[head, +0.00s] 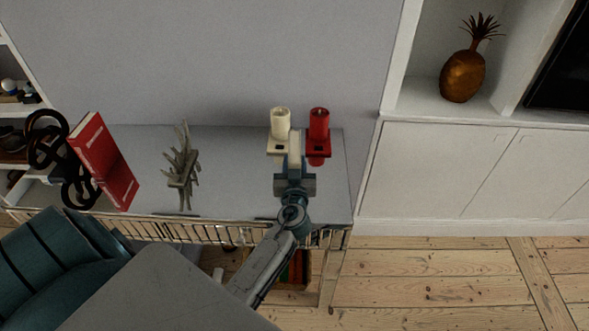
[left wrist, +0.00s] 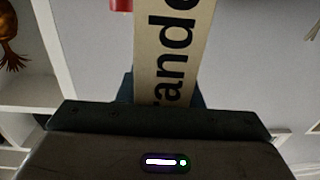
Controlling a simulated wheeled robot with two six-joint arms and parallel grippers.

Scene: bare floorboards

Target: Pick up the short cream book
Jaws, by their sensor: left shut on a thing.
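The short cream book (head: 295,145) stands at the right part of the grey console top, seen narrow from above. In the left wrist view the cream book (left wrist: 172,50) shows its cream face with large black letters, running up out of the frame. My left gripper (head: 294,166) is shut on the book, with its jaws around the near end. The book's lower part is hidden by the gripper, so I cannot tell whether it touches the console. My right gripper is not in view.
A cream candle holder (head: 280,121) and a red candle holder (head: 319,124) stand close behind the book. A spiky ornament (head: 183,172), a red book (head: 104,163) and a dark knotted sculpture (head: 46,139) stand farther left. The console (head: 230,190) is clear between ornament and gripper.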

